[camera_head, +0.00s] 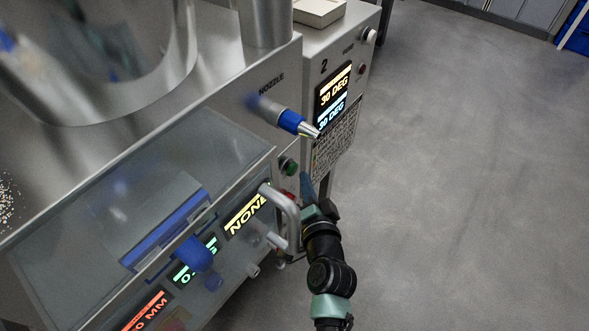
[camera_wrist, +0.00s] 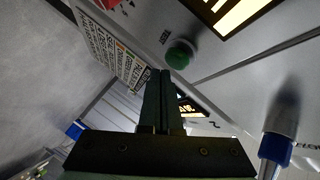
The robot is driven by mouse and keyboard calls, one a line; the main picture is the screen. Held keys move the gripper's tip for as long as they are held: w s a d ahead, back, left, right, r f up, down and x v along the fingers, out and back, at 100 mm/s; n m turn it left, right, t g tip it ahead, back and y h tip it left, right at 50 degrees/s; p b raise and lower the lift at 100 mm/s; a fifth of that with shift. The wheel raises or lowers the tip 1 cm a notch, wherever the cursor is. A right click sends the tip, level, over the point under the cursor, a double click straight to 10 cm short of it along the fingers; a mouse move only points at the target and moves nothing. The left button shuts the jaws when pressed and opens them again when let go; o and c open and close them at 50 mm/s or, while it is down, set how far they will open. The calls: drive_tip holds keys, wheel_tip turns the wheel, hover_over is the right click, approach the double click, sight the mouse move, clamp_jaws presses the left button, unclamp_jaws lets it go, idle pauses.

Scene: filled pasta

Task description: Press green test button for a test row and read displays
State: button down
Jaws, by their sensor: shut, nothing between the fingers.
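The green button (camera_head: 289,167) sits on the front of the steel machine, below the nozzle. In the wrist view the green button (camera_wrist: 180,54) is just beyond my fingertips, next to small lettering; I cannot tell if they touch. My gripper (camera_head: 307,183) is shut and empty, and its closed fingers (camera_wrist: 160,76) point toward the panel. The panel marked 2 has a display (camera_head: 334,98) reading 30 DEG in orange and in blue. A yellow display (camera_head: 247,209) reads NONE. A green display (camera_head: 193,264) is partly hidden, and a red display (camera_head: 147,311) ends in 0 MM.
A blue-and-metal nozzle (camera_head: 290,121) juts out above the green button. A clear guard (camera_head: 130,190) covers the machine's front. The grey floor (camera_head: 450,180) at right is clear.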

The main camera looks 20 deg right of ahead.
drive_tip(key=shift+s+d+b, duration=0.65)
drive_tip(key=shift+s+d, duration=0.15)
drive_tip(key=shift+s, duration=0.2)
drive_tip(key=shift+s+d+b, duration=0.65)
drive_tip(key=shift+s+d, duration=0.1)
drive_tip(key=shift+s, duration=0.25)
